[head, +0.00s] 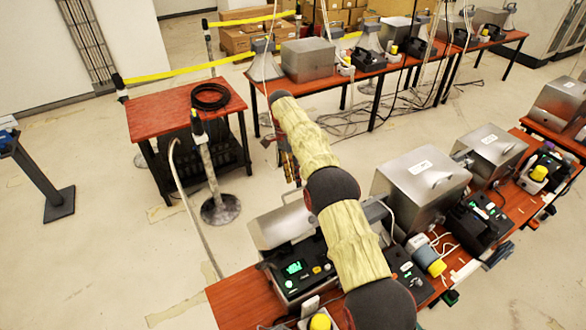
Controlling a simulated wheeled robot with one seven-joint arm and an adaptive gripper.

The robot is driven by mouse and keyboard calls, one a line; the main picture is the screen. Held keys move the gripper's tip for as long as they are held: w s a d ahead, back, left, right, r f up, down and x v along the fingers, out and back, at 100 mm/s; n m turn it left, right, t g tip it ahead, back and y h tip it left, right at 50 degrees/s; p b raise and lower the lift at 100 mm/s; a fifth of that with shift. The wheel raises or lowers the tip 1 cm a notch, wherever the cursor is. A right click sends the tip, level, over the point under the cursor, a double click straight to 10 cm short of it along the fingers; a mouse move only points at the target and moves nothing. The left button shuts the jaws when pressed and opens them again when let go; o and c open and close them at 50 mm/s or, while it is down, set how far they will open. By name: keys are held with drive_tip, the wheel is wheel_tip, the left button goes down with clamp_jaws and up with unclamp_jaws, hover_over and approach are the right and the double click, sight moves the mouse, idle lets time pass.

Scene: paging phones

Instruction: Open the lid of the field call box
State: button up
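Several silver metal boxes with black control panels stand on the red table in front of me; I cannot tell for sure which is the field call box. The nearest unit at left has a grey metal lid (283,226) behind a black panel (297,272) with a green light. My arm passes in front of its right side. A larger metal box (420,180) with a white label and a handle looks closed, to the right of my arm. My gripper (290,165) shows only in small part below the arm's far end, above the floor; its fingers are unclear.
Another metal box (496,155) and a blue-grey device with a yellow end (427,257) stand on the right. A small red table (165,115) with a black cable coil (210,96) stands at back left. A post (215,180) stands on open floor.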

drive_tip(key=shift+v, duration=2.15)
drive_tip(key=shift+r, duration=0.1)
